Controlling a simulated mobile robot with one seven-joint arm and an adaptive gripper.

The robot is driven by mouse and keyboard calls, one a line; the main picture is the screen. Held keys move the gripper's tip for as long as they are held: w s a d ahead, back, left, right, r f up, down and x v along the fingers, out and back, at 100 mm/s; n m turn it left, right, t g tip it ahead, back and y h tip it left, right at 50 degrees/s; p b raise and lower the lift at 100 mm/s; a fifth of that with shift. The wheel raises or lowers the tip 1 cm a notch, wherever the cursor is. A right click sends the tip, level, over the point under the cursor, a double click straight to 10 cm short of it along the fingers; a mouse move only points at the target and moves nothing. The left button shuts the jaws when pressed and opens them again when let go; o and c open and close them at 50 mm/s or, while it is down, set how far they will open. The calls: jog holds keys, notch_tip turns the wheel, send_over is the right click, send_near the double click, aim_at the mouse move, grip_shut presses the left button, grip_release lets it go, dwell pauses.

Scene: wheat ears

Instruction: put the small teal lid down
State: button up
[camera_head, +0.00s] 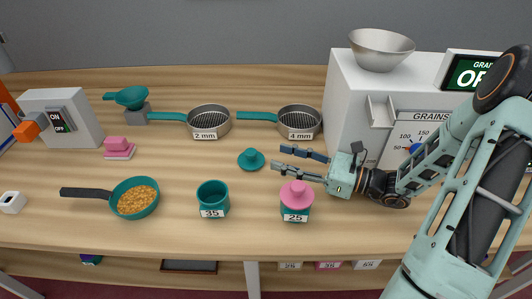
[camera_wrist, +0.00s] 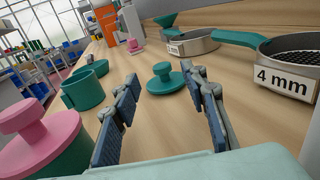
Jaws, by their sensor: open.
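The small teal lid (camera_head: 251,160) lies on the table with its knob up, left of my gripper in the head view. My gripper (camera_head: 277,159) is open and empty, with its fingers pointing left toward the lid. In the wrist view the lid (camera_wrist: 165,79) sits flat on the wood beyond and between the two spread fingers of my gripper (camera_wrist: 162,95). I see a gap between the lid and the fingertips, and nothing is held.
A teal cup marked 35 (camera_head: 212,198) stands left of the lid. A pink-lidded cup marked 25 (camera_head: 296,203) stands in front of my gripper. Two sieves, 2 mm (camera_head: 209,121) and 4 mm (camera_head: 299,121), lie behind. A grain pan (camera_head: 136,198) is at left. Wood around the lid is clear.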

jog(key=v, duration=0.3)
jog(key=shift+d+r, duration=0.1)
jog(key=shift+d, duration=0.1)
jog(key=shift+r, duration=0.1)
